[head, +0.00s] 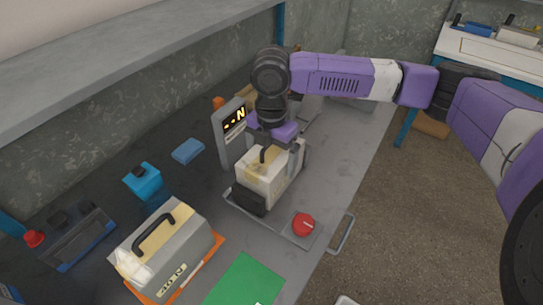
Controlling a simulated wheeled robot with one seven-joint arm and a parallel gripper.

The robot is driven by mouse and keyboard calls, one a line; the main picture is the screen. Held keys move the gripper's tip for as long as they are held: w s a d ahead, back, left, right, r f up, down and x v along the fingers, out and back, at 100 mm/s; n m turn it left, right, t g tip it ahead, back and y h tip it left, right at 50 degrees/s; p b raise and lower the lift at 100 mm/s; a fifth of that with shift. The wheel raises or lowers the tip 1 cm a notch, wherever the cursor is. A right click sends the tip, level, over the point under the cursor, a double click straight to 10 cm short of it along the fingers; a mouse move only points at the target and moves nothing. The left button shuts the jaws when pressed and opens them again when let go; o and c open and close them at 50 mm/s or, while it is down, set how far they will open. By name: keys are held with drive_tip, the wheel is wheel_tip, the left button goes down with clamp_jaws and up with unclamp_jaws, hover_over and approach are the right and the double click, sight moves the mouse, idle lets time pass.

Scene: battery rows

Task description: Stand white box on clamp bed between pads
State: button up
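A white box (262,187) with a dark top handle (263,154) stands upright, or nearly so, over the clamp bed (268,225). A black pad (248,199) is at its near end; the far pad is mostly hidden. I cannot tell whether the box's base touches the bed. My gripper (281,150) points down over the box top at the handle, with a grey finger beside it. The arm and box hide the fingertips, so its grip is unclear. A grey post with a lit display (233,122) rises at the left of the bed.
A larger pale box (165,247) marked 40 N stands on an orange mat at the front left. A red knob (303,224) is at the bed's near right corner. A green mat (243,281) lies in front. Blue items (143,180) are at left; a shelf overhangs the back.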

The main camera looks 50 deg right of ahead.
drive_tip(key=shift+r, duration=0.1)
wheel_tip(320, 180, up, 12)
drive_tip(key=shift+r, duration=0.1)
idle(0.5)
idle(0.6)
